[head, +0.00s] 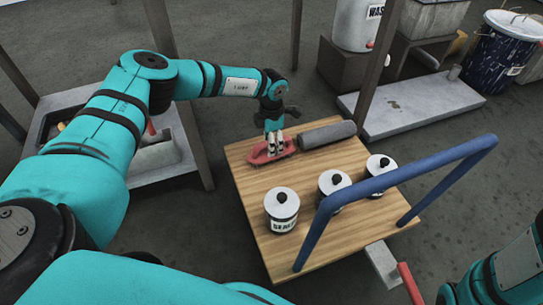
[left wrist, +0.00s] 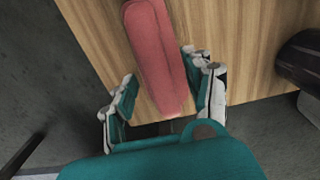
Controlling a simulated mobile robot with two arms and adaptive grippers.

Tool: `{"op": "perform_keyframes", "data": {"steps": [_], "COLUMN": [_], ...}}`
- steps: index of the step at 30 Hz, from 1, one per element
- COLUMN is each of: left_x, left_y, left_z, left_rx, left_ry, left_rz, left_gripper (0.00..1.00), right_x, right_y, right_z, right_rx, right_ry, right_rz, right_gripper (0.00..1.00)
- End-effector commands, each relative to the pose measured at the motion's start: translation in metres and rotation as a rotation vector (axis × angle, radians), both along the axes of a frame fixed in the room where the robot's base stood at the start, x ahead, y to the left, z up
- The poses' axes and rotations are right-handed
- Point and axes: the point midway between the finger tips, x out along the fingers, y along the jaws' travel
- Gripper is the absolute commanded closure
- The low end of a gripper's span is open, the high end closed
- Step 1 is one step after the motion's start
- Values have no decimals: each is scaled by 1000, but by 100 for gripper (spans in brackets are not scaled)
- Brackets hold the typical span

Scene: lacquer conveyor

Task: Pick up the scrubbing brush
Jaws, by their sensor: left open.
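The scrubbing brush is a red, elongated piece (head: 258,158) lying near the far left edge of the wooden board. My left gripper (head: 274,143) is directly over it, pointing down. In the left wrist view the red brush (left wrist: 153,45) runs lengthwise between the two fingers of my left gripper (left wrist: 168,82), which are spread on either side of it. The fingers look apart from the brush, and I cannot tell their exact height over it. My right gripper does not show; only part of my right arm is at the lower right of the head view.
A dark grey cylinder (head: 327,135) lies right of the brush; its end shows in the left wrist view (left wrist: 302,62). Three white lidded jars (head: 282,211) stand on the wooden board (head: 245,190). A blue rail (head: 400,187) crosses the board's right side.

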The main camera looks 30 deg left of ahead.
Motion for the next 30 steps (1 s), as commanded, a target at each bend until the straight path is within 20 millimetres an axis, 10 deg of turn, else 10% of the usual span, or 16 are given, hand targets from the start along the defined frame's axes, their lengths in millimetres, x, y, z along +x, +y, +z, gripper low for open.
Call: {"op": "perform_keyframes", "data": {"steps": [10,21,30], "left_x": [0,0,0], "left_y": [0,0,0], "left_z": [-6,-6,-6], "left_rx": [0,0,0], "left_ry": [0,0,0], "left_rz": [-1,-1,-1], "left_gripper": [50,98,100], "right_x": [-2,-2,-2], "right_y": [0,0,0], "right_z": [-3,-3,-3], "right_rx": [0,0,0], "right_ry": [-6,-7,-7], "right_rz": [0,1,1], "right_gripper": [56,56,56]}}
